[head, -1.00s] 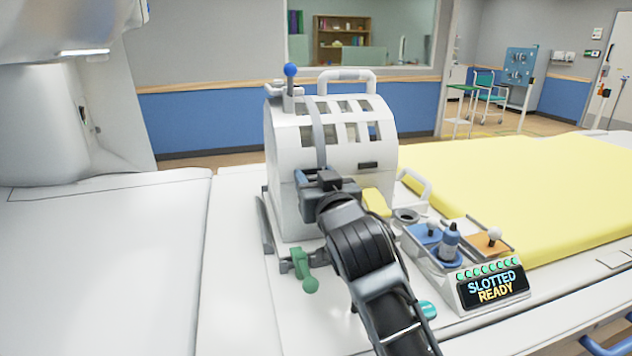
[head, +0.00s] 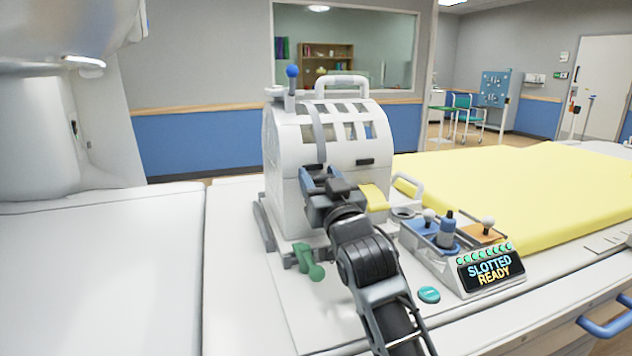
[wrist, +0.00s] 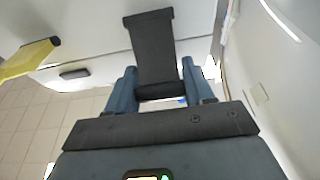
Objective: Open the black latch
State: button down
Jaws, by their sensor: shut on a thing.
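The black latch (wrist: 155,50) is a dark strap with a wide top end, on the front of the white slotted housing (head: 285,150). In the wrist view it stands between the two blue fingers of my gripper (wrist: 160,88), which is shut on its lower part. In the head view my gripper (head: 322,182) is against the housing's front, below the grey band. My gripper and wrist hide most of the latch there.
A yellow handle (head: 374,197) sticks out right of my gripper. A green lever (head: 308,262) is low at the left. A tray of knobbed tools (head: 440,238) and a display reading "SLOTTED READY" (head: 490,268) stand at the right. A yellow mattress (head: 520,190) lies behind.

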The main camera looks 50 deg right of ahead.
jog(key=shift+d+f, duration=0.1)
jog(key=shift+f, duration=0.2)
jog(key=shift+c, duration=2.4)
grip_release()
jog(key=shift+r, duration=0.1)
jog(key=shift+r, duration=0.15)
jog(key=shift+r, duration=0.25)
jog(key=r, duration=0.4)
jog(key=shift+s+d+p, duration=0.25)
jog(key=shift+s+p, duration=0.1)
jog(key=shift+p, duration=0.05)
jog(key=s+d+r, duration=0.6)
jog(key=s, duration=0.2)
jog(key=shift+s+d+p, duration=0.2)
jog(key=shift+d+p, duration=0.15)
jog(key=shift+d, duration=0.05)
jog(key=shift+r, duration=0.1)
jog(key=shift+c, duration=0.3)
